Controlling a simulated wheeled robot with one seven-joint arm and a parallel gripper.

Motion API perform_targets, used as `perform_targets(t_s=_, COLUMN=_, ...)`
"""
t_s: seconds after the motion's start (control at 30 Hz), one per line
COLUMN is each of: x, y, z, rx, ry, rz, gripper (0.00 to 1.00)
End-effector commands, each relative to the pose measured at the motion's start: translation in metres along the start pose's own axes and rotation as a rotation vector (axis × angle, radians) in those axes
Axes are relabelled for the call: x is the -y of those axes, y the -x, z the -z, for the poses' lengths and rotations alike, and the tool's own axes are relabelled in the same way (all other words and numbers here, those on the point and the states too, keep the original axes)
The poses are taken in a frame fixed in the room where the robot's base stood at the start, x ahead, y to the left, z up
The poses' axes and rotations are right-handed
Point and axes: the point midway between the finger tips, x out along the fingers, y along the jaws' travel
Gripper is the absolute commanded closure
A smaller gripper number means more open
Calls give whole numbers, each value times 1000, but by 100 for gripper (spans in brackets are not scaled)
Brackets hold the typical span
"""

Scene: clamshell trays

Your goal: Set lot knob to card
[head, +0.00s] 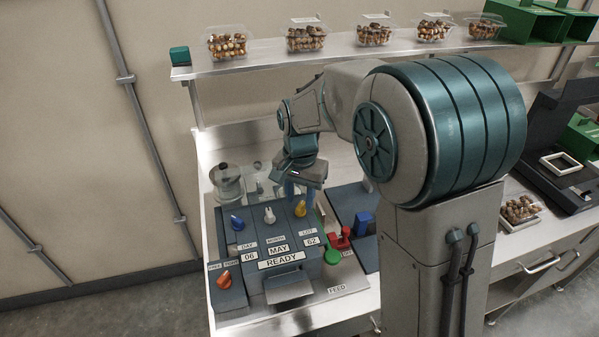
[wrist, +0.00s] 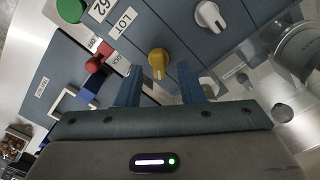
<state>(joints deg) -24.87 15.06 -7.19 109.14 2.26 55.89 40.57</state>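The yellow lot knob (head: 300,209) stands on the dark blue-grey machine (head: 262,228), above the LOT label, whose window (head: 312,241) reads 62. In the wrist view, the yellow knob (wrist: 157,63) lies just beyond and between the fingertips, with its pointer toward the gripper. My gripper (head: 303,187) is over the back of the machine, close to the knob. In the wrist view my gripper (wrist: 158,85) is open, its two blue fingers apart with nothing between them. Contact with the knob cannot be told. I cannot make out a lot card.
A white month knob (head: 269,215), blue day knob (head: 237,222) and orange knob (head: 224,280) share the machine. The display (head: 282,260) reads READY. A red part (head: 340,239), green button (head: 332,256) and blue block (head: 364,223) stand to the right. Clear containers (head: 228,184) stand behind.

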Motion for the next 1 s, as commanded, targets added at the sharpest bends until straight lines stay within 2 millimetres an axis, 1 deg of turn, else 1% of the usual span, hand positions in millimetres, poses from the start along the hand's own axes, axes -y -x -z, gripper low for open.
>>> perform_targets(t_s=0.03, x=0, y=10, z=1, rx=-4, ry=0, rz=4, gripper=65)
perform_targets(t_s=0.3, x=1, y=72, z=0, rx=-3, ry=0, rz=4, gripper=65)
perform_targets(t_s=0.4, x=1, y=92, z=0, rx=-3, ry=0, rz=4, gripper=65)
perform_targets(t_s=0.5, x=1, y=107, z=0, rx=-2, ry=0, rz=3, gripper=65)
perform_targets(t_s=0.6, x=1, y=116, z=0, rx=-1, ry=0, rz=2, gripper=65)
perform_targets(t_s=0.7, x=1, y=120, z=-1, rx=0, ry=0, rz=1, gripper=65)
perform_targets(t_s=1.0, x=1, y=121, z=-1, rx=0, ry=1, rz=1, gripper=65)
